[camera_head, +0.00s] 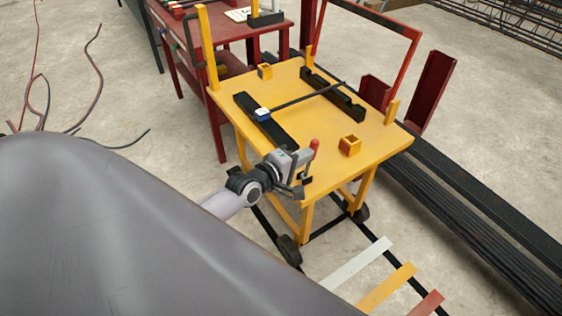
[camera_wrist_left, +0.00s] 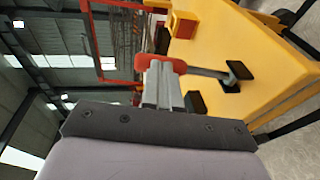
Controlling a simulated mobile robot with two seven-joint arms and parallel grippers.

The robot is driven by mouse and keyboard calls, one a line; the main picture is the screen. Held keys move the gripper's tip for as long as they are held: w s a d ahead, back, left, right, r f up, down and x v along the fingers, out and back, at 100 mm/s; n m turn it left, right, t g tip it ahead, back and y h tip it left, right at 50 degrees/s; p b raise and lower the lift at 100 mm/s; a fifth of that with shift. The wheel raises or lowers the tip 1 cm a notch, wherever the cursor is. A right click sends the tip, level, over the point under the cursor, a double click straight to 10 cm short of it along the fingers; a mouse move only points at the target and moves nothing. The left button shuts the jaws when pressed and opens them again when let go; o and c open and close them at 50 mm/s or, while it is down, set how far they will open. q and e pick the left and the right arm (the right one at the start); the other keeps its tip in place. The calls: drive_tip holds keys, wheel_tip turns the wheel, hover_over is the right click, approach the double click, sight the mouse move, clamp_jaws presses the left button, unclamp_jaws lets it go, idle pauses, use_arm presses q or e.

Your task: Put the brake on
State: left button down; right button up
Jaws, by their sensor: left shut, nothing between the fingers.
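A yellow wheeled cart (camera_head: 322,165) stands in the middle of the head view. A lever with a red grip (camera_head: 314,145) rises at its near edge, beside my left gripper (camera_head: 302,157). In the left wrist view the red grip (camera_wrist_left: 160,63) lies right at the tips of my left fingers (camera_wrist_left: 162,85); I cannot tell whether they touch. The grey lever rod (camera_wrist_left: 208,72) runs from the grip to a black mount (camera_wrist_left: 237,74) on the cart. My left gripper is shut and empty. My right gripper is not in view.
The cart top holds black blocks (camera_head: 262,125), a thin dark rod (camera_head: 308,96) and yellow square sockets (camera_head: 349,146). A red table (camera_head: 220,35) stands behind left. Dark bars (camera_head: 470,200) lie at the right. Coloured floor strips (camera_head: 387,286) lie in front.

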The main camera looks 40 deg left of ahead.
sight(316, 149)
use_arm(q)
drive_tip(key=w+g+p, duration=0.1)
drive_tip(key=p, duration=0.1)
drive_tip(key=w+d+g+p, duration=0.1)
drive_tip(key=w+p, duration=0.1)
drive_tip(key=shift+d+r+y, duration=0.1)
drive_tip(key=shift+y, duration=0.2)
drive_tip(key=shift+w, duration=0.1)
use_arm(e)
drive_tip(key=r, duration=0.4)
drive_tip(key=shift+s+d+r, duration=0.2)
drive_tip(key=shift+d+r, duration=0.1)
drive_tip(key=shift+r, duration=0.05)
use_arm(q)
drive_tip(key=shift+d+r+p, duration=0.15)
drive_tip(key=shift+r+p, duration=0.05)
drive_tip(key=shift+p, duration=0.2)
use_arm(e)
drive_tip(key=shift+a+r, duration=0.1)
drive_tip(key=shift+r, duration=0.05)
